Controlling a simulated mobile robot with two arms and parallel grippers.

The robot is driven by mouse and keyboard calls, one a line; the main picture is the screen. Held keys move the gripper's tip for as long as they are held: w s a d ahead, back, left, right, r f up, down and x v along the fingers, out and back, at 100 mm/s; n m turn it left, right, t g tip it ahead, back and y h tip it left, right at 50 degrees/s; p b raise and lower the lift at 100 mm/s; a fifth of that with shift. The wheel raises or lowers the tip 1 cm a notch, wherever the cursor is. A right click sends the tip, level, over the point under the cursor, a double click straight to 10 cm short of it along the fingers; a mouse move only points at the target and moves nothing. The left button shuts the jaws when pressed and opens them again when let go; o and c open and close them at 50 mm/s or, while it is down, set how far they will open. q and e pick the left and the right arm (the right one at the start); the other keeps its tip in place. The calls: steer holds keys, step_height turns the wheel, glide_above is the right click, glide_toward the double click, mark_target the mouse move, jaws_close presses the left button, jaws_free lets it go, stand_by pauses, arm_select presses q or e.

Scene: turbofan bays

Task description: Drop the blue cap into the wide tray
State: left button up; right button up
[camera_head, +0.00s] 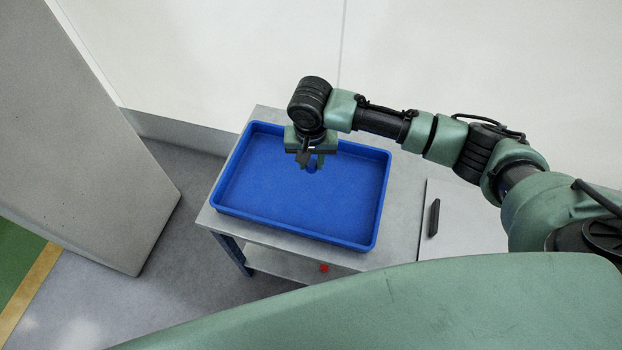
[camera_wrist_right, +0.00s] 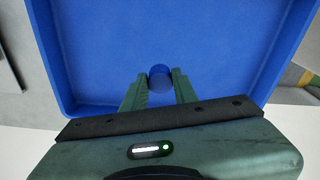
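The wide tray (camera_head: 232,212) is a blue, shallow, rectangular tray on a grey table. My right gripper (camera_head: 312,164) is over the far middle part of the tray, pointing down. In the right wrist view the blue cap (camera_wrist_right: 160,75) is a small round piece between the fingertips of my right gripper (camera_wrist_right: 160,82), with a finger against each side. The cap (camera_head: 312,168) barely shows in the head view, partly hidden by the fingers. The tray (camera_wrist_right: 215,98) fills the background of the wrist view and looks empty. My left gripper is not in view.
The grey table (camera_head: 403,240) has a lower shelf, with a small red object (camera_head: 324,268) near its front. A grey cabinet with a black handle (camera_head: 434,218) stands right of the tray. A large grey panel (camera_head: 80,130) stands at left, and a white wall is behind.

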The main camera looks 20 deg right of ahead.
steer(key=o, duration=0.4)
steer(key=r, duration=0.7)
steer(key=shift+s+a+r, duration=0.15)
steer(key=shift+s+r, duration=0.2)
steer(key=shift+s, duration=0.05)
